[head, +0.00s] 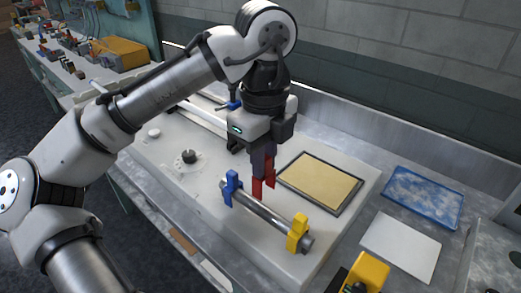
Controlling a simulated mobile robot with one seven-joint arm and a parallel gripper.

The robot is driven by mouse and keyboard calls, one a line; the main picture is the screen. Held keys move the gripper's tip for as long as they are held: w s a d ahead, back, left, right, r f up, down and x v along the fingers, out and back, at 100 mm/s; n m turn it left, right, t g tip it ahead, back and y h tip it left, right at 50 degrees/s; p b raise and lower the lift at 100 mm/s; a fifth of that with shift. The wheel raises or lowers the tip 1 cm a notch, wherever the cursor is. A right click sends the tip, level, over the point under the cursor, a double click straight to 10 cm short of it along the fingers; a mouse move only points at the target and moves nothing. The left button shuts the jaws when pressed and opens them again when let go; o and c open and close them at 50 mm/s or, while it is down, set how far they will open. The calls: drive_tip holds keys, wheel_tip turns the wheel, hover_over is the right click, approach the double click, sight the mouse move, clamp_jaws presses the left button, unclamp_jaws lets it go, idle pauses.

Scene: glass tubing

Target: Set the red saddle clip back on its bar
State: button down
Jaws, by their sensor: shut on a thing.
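My gripper (262,165) points down over the pale bench block and is shut on the red saddle clip (258,187). The red clip hangs below the fingers, just behind and above the metal bar (265,212). I cannot tell whether it touches the bar. The bar runs from the blue clip (231,188) at its left end to the yellow clip (298,233) near its right end. Both of these clips sit upright on the bar. The bar between them shows bare. The upper part of the red clip is partly hidden by the fingers.
A tan framed pad (320,182) lies close to the right of my gripper. A blue tray (424,196), a white plate (400,247) and a yellow block (366,272) are further right. A black knob (189,156) stands up on the left.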

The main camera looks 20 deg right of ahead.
drive_tip(key=shift+s+f+b, duration=0.2)
drive_tip(key=shift+f+b, duration=0.15)
wheel_tip(320, 180, down, 4)
drive_tip(key=b, duration=0.4)
drive_tip(key=shift+w+f+b, duration=0.1)
drive_tip(key=shift+f+b, duration=0.05)
drive_tip(key=shift+b, duration=0.15)
drive_tip(key=shift+f+b, duration=0.4)
drive_tip(key=shift+f, duration=1.25)
drive_tip(key=c, duration=1.3)
unclamp_jaws()
wheel_tip(320, 180, up, 14)
drive_tip(key=shift+f+p, duration=0.1)
drive_tip(key=shift+p, duration=0.75)
wheel_tip(320, 180, up, 6)
drive_tip(key=p, duration=0.9)
